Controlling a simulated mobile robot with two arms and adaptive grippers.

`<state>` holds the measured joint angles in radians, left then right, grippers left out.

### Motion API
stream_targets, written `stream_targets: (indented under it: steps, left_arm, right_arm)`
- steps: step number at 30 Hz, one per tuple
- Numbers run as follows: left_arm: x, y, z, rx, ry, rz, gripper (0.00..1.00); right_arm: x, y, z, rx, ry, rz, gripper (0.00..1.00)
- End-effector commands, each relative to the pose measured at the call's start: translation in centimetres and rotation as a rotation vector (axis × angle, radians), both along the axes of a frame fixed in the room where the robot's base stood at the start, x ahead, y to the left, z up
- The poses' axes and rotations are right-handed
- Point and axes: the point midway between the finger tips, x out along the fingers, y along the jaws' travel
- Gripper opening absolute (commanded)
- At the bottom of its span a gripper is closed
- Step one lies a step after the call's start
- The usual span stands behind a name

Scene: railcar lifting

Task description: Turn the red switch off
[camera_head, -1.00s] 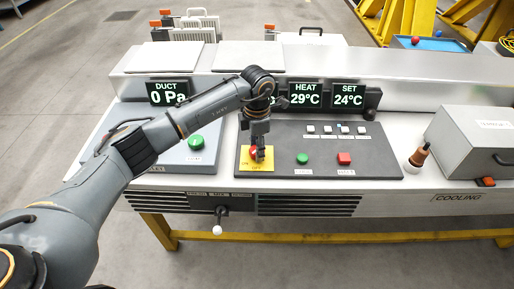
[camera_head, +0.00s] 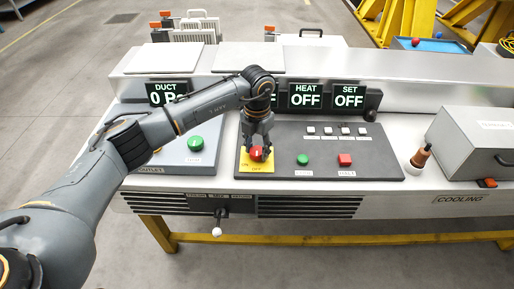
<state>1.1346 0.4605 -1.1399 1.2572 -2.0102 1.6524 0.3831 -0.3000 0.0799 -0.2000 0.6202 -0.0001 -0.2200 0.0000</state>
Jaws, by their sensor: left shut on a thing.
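The red switch (camera_head: 257,154) is a round red knob on a yellow plate (camera_head: 256,168) at the left end of the dark control panel. My left gripper (camera_head: 258,149) reaches down from above with its fingers on either side of the knob, shut on it. Part of the knob shows between the fingers. The HEAT display (camera_head: 305,96) and the SET display (camera_head: 348,96) behind the panel both read OFF. My right gripper is not in view.
A larger green button (camera_head: 196,143) is to the left.

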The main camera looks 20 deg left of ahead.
Motion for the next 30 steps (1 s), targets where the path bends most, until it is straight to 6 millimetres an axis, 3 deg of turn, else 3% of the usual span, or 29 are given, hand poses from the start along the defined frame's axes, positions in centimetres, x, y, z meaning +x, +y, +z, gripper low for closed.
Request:
stream_targets:
  steps: [14, 15, 18, 30]
  left_arm:
    - [0.06, 0.05, 0.08, 0.000, -0.002, 0.019, 0.11]
    - [0.06, 0.05, 0.08, 0.000, -0.002, 0.019, 0.44]
    - [0.06, 0.05, 0.07, -0.001, -0.002, 0.018, 0.65]
    - [0.08, 0.02, 0.58, -0.001, -0.003, 0.017, 0.65]
  right_arm:
    - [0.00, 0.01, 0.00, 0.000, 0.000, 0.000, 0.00]
    - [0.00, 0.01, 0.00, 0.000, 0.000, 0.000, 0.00]
    - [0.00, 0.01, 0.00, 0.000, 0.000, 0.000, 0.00]
    - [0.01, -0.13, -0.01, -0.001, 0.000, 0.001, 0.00]
